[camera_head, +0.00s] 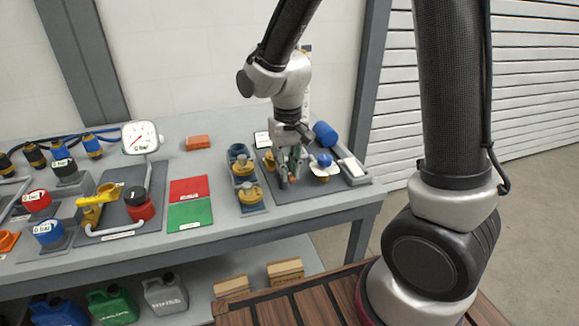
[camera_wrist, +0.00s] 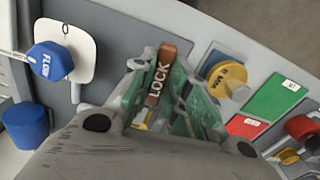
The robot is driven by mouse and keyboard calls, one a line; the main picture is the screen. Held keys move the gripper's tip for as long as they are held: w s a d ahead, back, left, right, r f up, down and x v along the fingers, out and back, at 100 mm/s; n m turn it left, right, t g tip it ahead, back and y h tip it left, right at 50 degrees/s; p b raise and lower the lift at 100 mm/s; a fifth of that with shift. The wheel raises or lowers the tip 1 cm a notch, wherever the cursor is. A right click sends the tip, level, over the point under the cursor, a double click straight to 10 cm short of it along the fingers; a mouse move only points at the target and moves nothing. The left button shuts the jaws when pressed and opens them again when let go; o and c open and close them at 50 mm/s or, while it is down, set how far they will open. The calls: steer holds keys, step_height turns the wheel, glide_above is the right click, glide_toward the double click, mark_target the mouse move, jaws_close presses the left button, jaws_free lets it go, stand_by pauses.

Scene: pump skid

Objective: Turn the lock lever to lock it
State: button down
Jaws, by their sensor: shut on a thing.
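The lock lever (camera_wrist: 160,74) is a brown-orange bar marked "LOCK" in the wrist view. My gripper (camera_wrist: 158,92) has its green-padded fingers on both sides of the lever and is shut on it. In the head view my gripper (camera_head: 289,172) reaches down onto the grey panel at the right end of the bench. There the lever is mostly hidden by the fingers, with only a small reddish bit (camera_head: 292,179) showing.
A blue "FLOW" knob (camera_wrist: 50,62) on a white plate and a blue cylinder (camera_wrist: 26,125) stand left of the lever in the wrist view. A yellow-capped fitting (camera_wrist: 228,80) is close on the right. Green (camera_head: 189,213) and red (camera_head: 189,188) mats lie flat farther left on the bench.

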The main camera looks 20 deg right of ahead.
steer(key=shift+a+m, duration=0.1)
steer(key=shift+m, duration=0.5)
steer(key=c, duration=1.4)
jaws_free()
step_height(320, 180, up, 12)
steer(key=shift+r, duration=0.1)
